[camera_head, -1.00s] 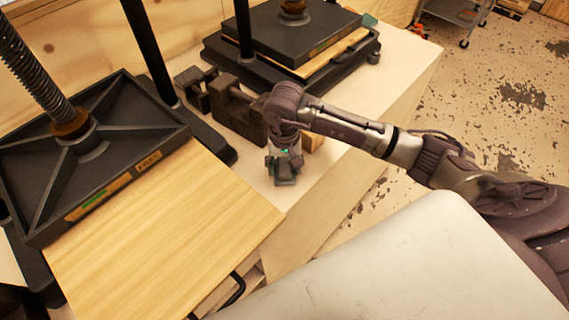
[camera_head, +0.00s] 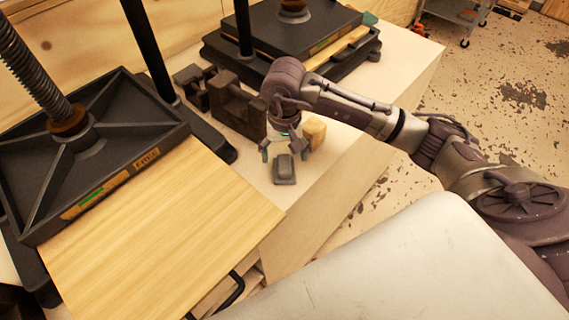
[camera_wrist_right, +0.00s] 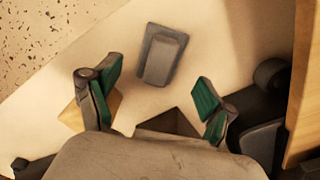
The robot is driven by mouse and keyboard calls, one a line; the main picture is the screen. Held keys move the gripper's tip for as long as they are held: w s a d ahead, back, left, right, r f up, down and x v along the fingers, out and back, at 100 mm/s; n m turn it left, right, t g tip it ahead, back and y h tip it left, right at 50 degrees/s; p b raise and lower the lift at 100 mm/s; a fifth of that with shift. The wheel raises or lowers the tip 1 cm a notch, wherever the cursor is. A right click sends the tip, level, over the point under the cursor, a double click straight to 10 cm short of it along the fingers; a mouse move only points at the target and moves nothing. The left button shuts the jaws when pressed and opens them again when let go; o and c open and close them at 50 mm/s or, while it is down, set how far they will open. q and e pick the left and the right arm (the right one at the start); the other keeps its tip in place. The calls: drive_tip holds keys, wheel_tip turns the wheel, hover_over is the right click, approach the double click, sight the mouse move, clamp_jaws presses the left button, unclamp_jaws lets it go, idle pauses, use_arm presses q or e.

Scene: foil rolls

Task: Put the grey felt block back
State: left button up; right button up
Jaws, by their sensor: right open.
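The grey felt block (camera_head: 284,169) rests on the pale bench top between the wooden board and the bench edge; it appears to have a wider, thin base under a narrower body. In the right wrist view the grey felt block (camera_wrist_right: 162,58) lies beyond the fingertips, apart from them. My right gripper (camera_head: 284,150) is open and empty, just behind and above the block. Its green-padded fingers (camera_wrist_right: 157,92) are spread wide in the right wrist view. My left gripper is not in view.
A wooden block (camera_head: 315,132) stands just right of my right gripper. A dark vise-like fixture (camera_head: 236,108) is behind it. A press with a wooden board (camera_head: 165,230) fills the left. Another press (camera_head: 290,40) stands at the back. The bench edge drops off to the right.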

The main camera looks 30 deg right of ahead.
sight(284, 163)
wheel_tip(284, 163, up, 8)
drive_tip(key=b, duration=0.1)
drive_tip(key=shift+f+b, duration=0.15)
drive_tip(key=shift+b, duration=0.15)
